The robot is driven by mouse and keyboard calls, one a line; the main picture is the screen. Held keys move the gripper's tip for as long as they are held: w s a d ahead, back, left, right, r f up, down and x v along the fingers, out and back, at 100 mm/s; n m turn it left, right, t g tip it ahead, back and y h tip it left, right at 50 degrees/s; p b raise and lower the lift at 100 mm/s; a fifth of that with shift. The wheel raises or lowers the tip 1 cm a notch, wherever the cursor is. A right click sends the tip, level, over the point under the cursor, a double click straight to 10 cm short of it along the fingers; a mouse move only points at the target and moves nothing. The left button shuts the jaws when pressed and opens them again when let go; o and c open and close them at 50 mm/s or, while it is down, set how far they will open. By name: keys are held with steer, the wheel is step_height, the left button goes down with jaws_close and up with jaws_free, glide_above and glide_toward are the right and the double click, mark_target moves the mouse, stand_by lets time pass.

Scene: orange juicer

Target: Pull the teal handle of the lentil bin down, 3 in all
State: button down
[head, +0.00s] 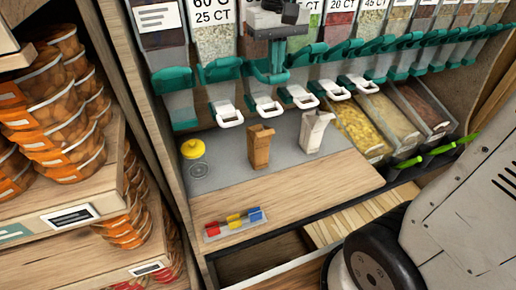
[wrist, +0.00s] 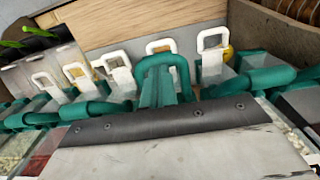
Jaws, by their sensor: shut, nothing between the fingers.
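A row of clear bins with teal handles hangs on the back wall in the head view. One teal handle (head: 220,70) is at the left. No readable label shows which bin holds lentils. In the wrist view my gripper (wrist: 165,78) lies over a white-looped spout (wrist: 160,46). I cannot tell its teal fingers from the handle there, nor whether they touch. It is shut and empty.
Below the bins stand a yellow-lidded jar (head: 197,165), a brown scoop holder (head: 260,147) and a white one (head: 314,132). Open trays (head: 365,130) of grains sit at the right. The wooden counter (head: 310,185) is mostly clear. Orange tubs (head: 55,110) fill the left shelves.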

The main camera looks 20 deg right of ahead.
step_height(320, 180, up, 6)
steer(key=w, duration=0.1)
steer(key=shift+r, duration=0.25)
stand_by(0.4)
steer(key=shift+f, duration=0.2)
stand_by(0.3)
steer(key=shift+s+f, duration=0.15)
steer(key=shift+f, duration=0.9)
steer(key=shift+s+f, duration=0.2)
steer(key=shift+f, duration=0.8)
steer(key=shift+s+f, duration=0.15)
steer(key=shift+f, duration=0.9)
steer(key=shift+r, duration=0.1)
step_height(320, 180, up, 6)
steer(key=w, duration=0.1)
steer(key=shift+r, duration=0.2)
